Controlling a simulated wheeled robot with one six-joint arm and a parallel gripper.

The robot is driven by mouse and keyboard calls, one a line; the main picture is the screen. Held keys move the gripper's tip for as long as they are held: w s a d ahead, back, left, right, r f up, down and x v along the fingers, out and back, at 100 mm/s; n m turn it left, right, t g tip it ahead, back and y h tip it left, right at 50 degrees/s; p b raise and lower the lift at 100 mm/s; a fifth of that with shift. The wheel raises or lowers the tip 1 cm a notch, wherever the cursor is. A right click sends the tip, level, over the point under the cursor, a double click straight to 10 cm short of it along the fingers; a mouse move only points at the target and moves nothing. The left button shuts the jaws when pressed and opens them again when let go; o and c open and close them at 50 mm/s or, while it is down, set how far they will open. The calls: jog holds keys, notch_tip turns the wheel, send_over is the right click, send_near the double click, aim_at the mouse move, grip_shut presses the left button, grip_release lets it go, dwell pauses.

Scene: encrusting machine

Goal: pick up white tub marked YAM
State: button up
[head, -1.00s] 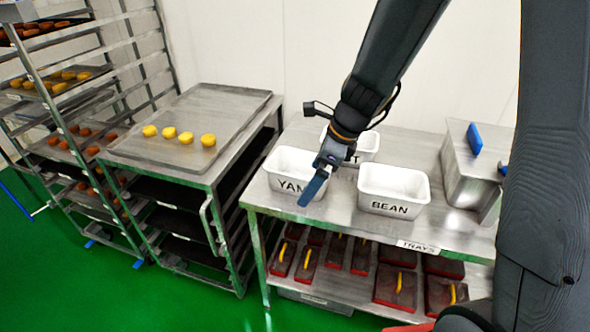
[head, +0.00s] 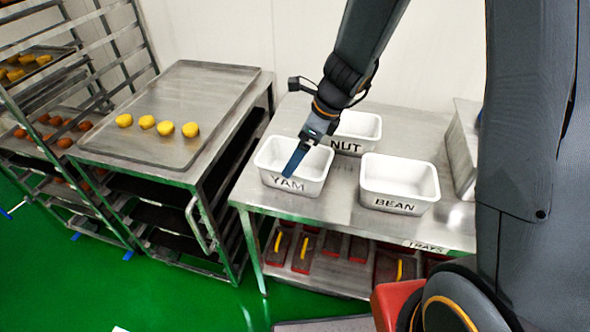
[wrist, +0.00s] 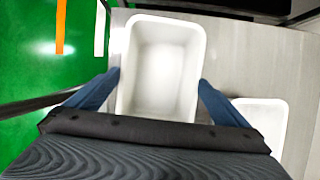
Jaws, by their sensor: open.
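The white tub marked YAM (head: 274,182) stands upright on the steel table, at its left end in the head view. It looks empty. In the wrist view the tub (wrist: 160,105) lies between my two blue fingers, one on each side of its long walls. My gripper (head: 292,170) is open above the tub and holds nothing. In the wrist view my gripper (wrist: 160,85) spans the tub's width; whether the fingers touch the walls I cannot tell. In the head view a blue finger hides a little of the tub's front.
The BEAN tub (head: 400,205) stands to the right and the NUT tub (head: 358,145) behind. The steel table (head: 330,212) has bare surface between them. A rack with a tray (head: 185,85) of yellow pieces stands left. Red-edged items lie on the shelf below.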

jog(key=shift+x, duration=2)
jog(key=shift+d, duration=0.1)
jog(key=shift+c, duration=0.4)
jog(key=c, duration=0.7)
jog(key=shift+c, duration=0.2)
jog(key=shift+r, duration=0.1)
